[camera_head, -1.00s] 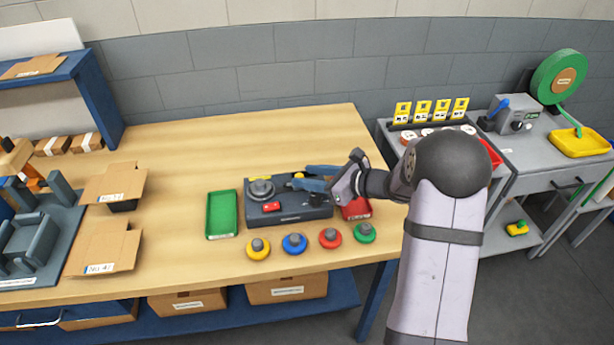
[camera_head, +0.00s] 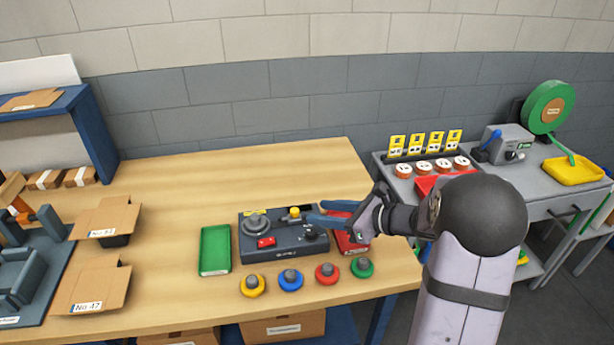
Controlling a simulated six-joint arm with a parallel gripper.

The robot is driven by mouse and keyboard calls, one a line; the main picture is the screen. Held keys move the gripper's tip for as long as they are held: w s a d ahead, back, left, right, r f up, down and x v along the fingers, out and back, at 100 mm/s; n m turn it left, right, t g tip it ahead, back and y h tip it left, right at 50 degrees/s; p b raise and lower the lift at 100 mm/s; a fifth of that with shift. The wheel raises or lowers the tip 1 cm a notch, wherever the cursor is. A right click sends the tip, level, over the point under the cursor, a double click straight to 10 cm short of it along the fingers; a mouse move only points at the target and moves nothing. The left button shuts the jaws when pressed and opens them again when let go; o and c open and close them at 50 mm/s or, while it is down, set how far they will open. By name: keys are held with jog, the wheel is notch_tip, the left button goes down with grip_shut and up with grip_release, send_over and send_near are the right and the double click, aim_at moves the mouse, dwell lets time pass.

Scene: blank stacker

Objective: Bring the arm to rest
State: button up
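My gripper (camera_head: 316,211) has blue fingers and reaches in from the right, above the right end of the dark stacker device (camera_head: 285,240). The fingers look parted with nothing between them. The device carries a grey round part, a red button (camera_head: 266,242), a yellow knob (camera_head: 294,212) and a black knob (camera_head: 311,233). A red tray (camera_head: 350,243) stands right of the device, partly hidden by my gripper.
A green tray (camera_head: 215,250) lies left of the device. Yellow (camera_head: 252,286), blue (camera_head: 291,281), red (camera_head: 328,274) and green (camera_head: 362,267) knobbed discs line the table's front. Cardboard boxes (camera_head: 107,220) stand left. The table's back (camera_head: 250,175) is clear.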

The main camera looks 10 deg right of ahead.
jog(key=s+a+f+n+g, duration=0.1)
jog(key=s+a+n+g, duration=0.1)
jog(key=s+n, duration=0.2)
jog(key=s+a+f+n+g+h, duration=0.1)
jog(key=s+a+f+n+g, duration=0.1)
jog(key=s, duration=0.4)
jog(key=s+a+f+n+g+p, duration=0.1)
jog(key=s+a+f+n+g, duration=0.1)
jog(key=s+a+n+g, duration=0.1)
jog(key=shift+s+a+n+h, duration=0.2)
jog(key=shift+s+a+n, duration=0.15)
jog(key=shift+s+n, duration=0.25)
jog(key=shift+s+a+n+h, duration=0.25)
jog(key=shift+s+n, duration=0.2)
jog(key=shift+n, duration=0.25)
jog(key=s+d+f+n+g+h, duration=0.1)
jog(key=s+d+n+h, duration=0.2)
jog(key=s+n, duration=0.3)
jog(key=s+d+f+n+g+h+p, duration=0.1)
jog(key=s+d+n+h, duration=0.2)
jog(key=s+n, duration=0.3)
jog(key=n+h, duration=0.1)
jog(key=n, duration=0.2)
jog(key=shift+s+d+f+n, duration=0.15)
jog(key=shift+d+n, duration=0.05)
jog(key=shift+n, duration=0.1)
